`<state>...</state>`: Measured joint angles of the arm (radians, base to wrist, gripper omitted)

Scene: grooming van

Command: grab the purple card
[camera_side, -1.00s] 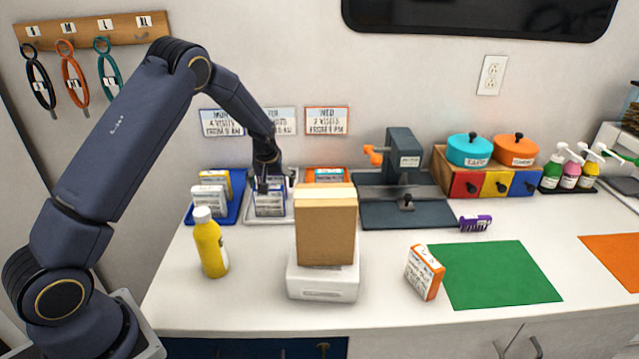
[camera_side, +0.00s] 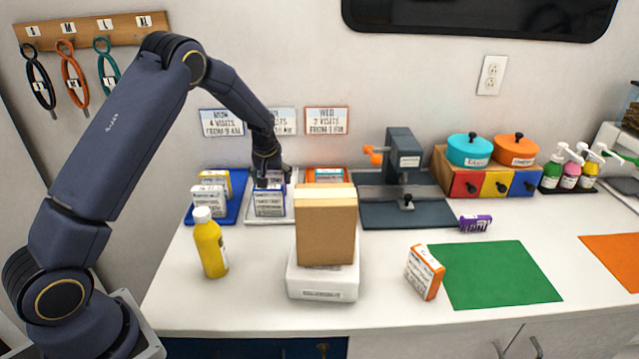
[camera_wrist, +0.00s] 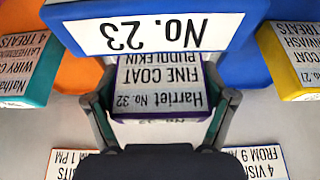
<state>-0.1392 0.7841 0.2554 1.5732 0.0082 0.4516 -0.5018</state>
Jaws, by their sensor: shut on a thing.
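The purple card (camera_wrist: 158,95) stands in the middle of the wrist view, with a white label reading "Harriet No. 32". My gripper (camera_wrist: 157,108) is shut on it, one finger at each side edge. In the side view my gripper (camera_side: 268,178) is over the middle tray (camera_side: 290,212), and the purple card is mostly hidden behind a blue-edged card (camera_side: 269,204). That blue card, labelled "No. 23", also shows close to the purple card in the wrist view (camera_wrist: 85,42).
A blue tray with cards (camera_side: 233,212) stands left, and an orange tray (camera_side: 328,174) right. A yellow bottle (camera_side: 210,245) and a tan block on a white base (camera_side: 326,232) stand in front. A purple comb-like item (camera_side: 475,222) lies far right.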

